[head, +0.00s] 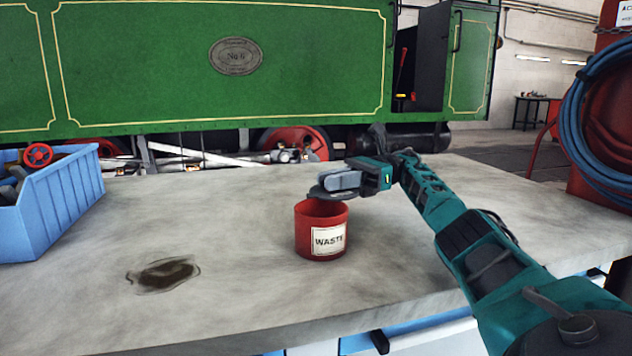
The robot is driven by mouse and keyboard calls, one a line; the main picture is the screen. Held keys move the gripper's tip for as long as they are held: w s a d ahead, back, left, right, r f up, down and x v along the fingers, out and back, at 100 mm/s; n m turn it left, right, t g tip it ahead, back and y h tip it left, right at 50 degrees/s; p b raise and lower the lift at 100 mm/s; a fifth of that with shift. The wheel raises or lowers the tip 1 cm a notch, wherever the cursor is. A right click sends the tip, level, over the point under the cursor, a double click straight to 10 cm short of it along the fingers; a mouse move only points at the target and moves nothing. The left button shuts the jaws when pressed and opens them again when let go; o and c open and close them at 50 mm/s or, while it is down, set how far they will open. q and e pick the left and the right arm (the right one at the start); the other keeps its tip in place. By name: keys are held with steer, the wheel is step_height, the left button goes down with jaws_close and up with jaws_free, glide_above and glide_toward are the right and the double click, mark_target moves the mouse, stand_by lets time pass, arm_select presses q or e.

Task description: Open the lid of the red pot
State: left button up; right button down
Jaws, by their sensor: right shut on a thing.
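The red pot (308,232) stands upright on the grey worktop and bears a white label reading "WASTE". Its top is at least partly uncovered, and its red inside shows. A dark grey lid (324,194) is above the back of the rim. My right gripper (338,183) comes in from the right and is shut on the lid. The fingers hide part of it, and I cannot tell whether the lid still touches the rim. My left gripper is not in view.
The grey worktop (230,225) is mostly clear around the pot. A dark stain (163,274) lies on it at left. A blue bin (62,200) with parts and a red handwheel stands at the left edge. A green steam tram (150,65) is behind. A blue hose (575,125) hangs at right.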

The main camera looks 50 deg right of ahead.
steer(key=shift+f, duration=0.15)
steer(key=c, duration=1.4)
jaws_free()
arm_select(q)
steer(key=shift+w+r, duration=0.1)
arm_select(e)
steer(key=shift+o, duration=1.2)
arm_select(q)
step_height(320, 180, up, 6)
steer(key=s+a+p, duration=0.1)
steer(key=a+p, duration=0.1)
steer(key=p, duration=0.7)
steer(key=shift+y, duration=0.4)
arm_select(e)
step_height(320, 180, up, 20)
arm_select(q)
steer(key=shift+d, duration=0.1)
